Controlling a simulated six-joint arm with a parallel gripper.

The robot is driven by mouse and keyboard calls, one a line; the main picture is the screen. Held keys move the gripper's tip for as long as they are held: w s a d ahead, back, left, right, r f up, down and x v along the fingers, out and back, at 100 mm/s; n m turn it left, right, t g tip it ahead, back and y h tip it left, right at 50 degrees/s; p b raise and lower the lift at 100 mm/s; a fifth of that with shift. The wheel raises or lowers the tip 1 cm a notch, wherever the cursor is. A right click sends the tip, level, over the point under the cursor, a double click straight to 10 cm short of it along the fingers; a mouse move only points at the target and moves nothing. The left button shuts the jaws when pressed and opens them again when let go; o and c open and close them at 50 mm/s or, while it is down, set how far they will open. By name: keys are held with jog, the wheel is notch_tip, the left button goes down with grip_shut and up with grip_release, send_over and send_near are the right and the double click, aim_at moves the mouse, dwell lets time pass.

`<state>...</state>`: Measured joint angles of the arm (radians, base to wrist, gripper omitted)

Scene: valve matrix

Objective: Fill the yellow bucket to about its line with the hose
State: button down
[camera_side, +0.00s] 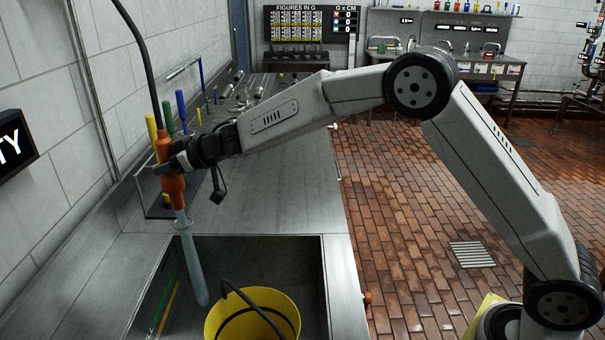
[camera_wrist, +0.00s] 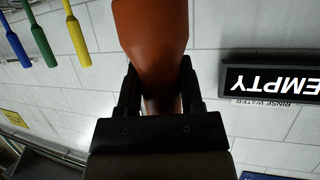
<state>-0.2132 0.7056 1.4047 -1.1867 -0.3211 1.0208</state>
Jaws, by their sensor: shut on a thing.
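The yellow bucket (camera_side: 213,322) stands in the sink at the bottom of the side view, cut off by the frame edge. Its black handle arches over the opening, and a dark curved band shows on its inner wall. I cannot tell its water level. My gripper (camera_side: 170,165) is shut on the orange hose handle (camera_side: 174,190), which hangs nearly upright above the sink, left of the bucket. It fills the middle of the wrist view (camera_wrist: 150,35) between the fingers.
Black hose (camera_side: 147,50) rises from the handle. Coloured upright tools (camera_side: 182,112) stand behind my gripper; three coloured sticks (camera_wrist: 40,38) hang in the wrist view. A dark sign reading "EMPTY" (camera_wrist: 275,82) is on the wall.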

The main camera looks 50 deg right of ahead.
jog(key=s+a+f+n+g+y, duration=0.1)
jog(key=s+a+n+g+y, duration=0.1)
jog(key=s, duration=1.5)
jog(key=s+a+f+n+g+y, duration=0.1)
jog(key=s+a+n+g+y, duration=0.1)
jog(key=s, duration=1.5)
jog(key=shift+s+a+n+g+y, duration=0.3)
jog(key=shift+s+a+n, duration=0.05)
jog(key=shift+a+n, duration=0.5)
jog(key=shift+w+d, duration=0.1)
jog(key=shift+w, duration=0.05)
jog(key=w+d+f, duration=0.3)
jog(key=w+d, duration=0.5)
jog(key=shift+w+d, duration=0.3)
dwell(2.5)
